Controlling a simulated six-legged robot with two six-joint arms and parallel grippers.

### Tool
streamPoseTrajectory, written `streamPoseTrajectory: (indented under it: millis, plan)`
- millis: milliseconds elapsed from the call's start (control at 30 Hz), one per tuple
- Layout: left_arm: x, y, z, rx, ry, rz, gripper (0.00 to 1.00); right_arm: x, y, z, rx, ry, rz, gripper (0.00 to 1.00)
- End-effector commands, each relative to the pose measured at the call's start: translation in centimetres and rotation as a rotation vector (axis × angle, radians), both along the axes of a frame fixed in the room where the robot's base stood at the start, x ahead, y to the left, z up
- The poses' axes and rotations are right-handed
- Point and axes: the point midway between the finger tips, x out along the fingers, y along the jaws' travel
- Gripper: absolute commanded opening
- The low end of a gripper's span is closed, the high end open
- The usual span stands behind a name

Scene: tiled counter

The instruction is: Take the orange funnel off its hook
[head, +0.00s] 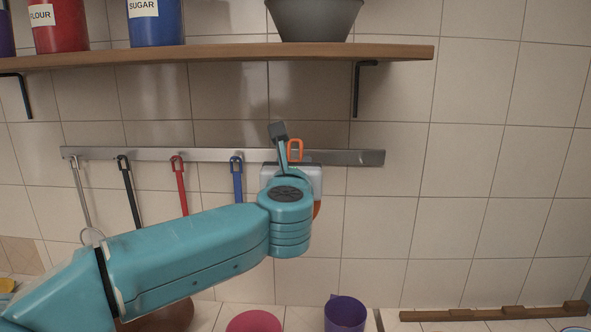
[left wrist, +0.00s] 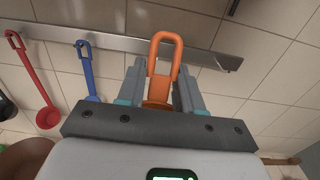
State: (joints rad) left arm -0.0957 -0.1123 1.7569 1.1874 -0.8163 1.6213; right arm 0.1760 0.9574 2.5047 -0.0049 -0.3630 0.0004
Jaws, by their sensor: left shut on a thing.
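The orange funnel (left wrist: 165,50) shows its looped handle at the metal rail (left wrist: 105,40) in the left wrist view. My left gripper (left wrist: 160,85) has a finger on each side of the handle and is shut on it. In the head view the orange loop (head: 296,148) stands at the rail, and an orange edge shows below right of my wrist. My left gripper (head: 285,140) and wrist hide most of the funnel there. I cannot tell whether the loop still rests on its hook. My right gripper is not in view.
A blue utensil (head: 237,178), a red one (head: 180,185), a black one (head: 129,190) and a grey one (head: 80,195) hang left along the rail. A wooden shelf (head: 220,54) with canisters and a grey bowl (head: 314,18) is above. A purple cup (head: 345,314) stands below.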

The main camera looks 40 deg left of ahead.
Motion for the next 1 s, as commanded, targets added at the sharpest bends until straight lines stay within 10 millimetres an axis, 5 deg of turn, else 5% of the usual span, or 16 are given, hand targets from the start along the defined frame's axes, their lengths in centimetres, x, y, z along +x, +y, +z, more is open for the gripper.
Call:
streamPoseTrajectory:
  millis: [533, 1000]
  plan:
    - [-0.7, -0.6, 0.3, 0.000, -0.001, -0.002, 0.00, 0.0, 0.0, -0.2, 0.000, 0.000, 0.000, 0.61]
    - [-4.6, -3.9, 0.2, 0.000, -0.001, -0.003, 0.00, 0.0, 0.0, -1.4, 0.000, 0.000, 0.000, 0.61]
